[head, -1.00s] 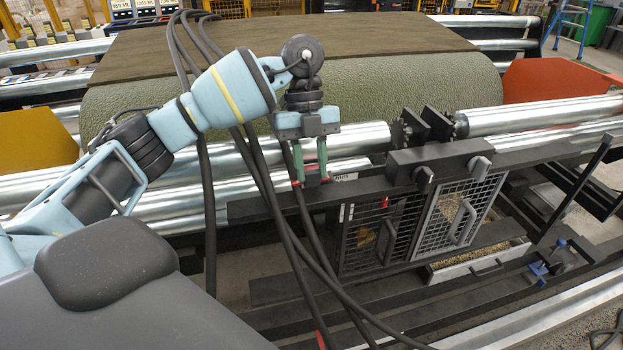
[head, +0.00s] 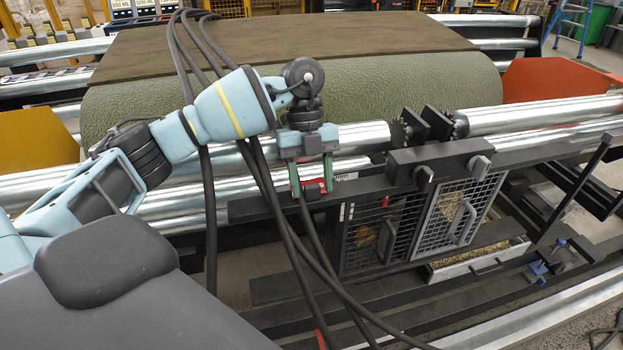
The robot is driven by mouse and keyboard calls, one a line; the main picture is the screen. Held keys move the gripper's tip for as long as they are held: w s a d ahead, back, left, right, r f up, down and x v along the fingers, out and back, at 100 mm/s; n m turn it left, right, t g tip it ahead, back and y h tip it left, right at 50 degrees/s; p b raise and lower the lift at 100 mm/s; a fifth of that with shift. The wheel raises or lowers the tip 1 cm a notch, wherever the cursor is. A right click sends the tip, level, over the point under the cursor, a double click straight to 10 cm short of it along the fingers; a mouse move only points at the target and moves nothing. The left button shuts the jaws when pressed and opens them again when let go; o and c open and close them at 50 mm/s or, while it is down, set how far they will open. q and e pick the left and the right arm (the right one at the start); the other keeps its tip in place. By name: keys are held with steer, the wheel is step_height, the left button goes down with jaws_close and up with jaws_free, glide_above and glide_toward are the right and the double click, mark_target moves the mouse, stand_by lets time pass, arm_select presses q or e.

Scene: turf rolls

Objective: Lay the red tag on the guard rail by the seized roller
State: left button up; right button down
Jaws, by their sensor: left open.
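My left gripper (head: 311,190) points down over the dark guard rail (head: 260,208) in front of the shiny rollers (head: 225,190). Its green-sided fingers are open and stand apart. The red tag (head: 314,186) shows between the fingertips, low at the rail. It appears to lie on the rail, though the fingers partly hide it. Which roller is seized cannot be told from the picture. My right gripper is not in view.
Black cables hang across the view beside my left arm. Mesh guards (head: 455,215) hang below the rail to the right, under a dark block (head: 440,155) near toothed sprockets. A large green turf roll (head: 400,90) lies behind the rollers.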

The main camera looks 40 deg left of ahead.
arm_select(q)
steer(key=shift+r, duration=0.1)
steer(key=v, duration=0.6)
step_height(320, 180, up, 6)
glide_above(306, 181)
steer(key=shift+p, duration=0.3)
steer(key=shift+f, duration=0.25)
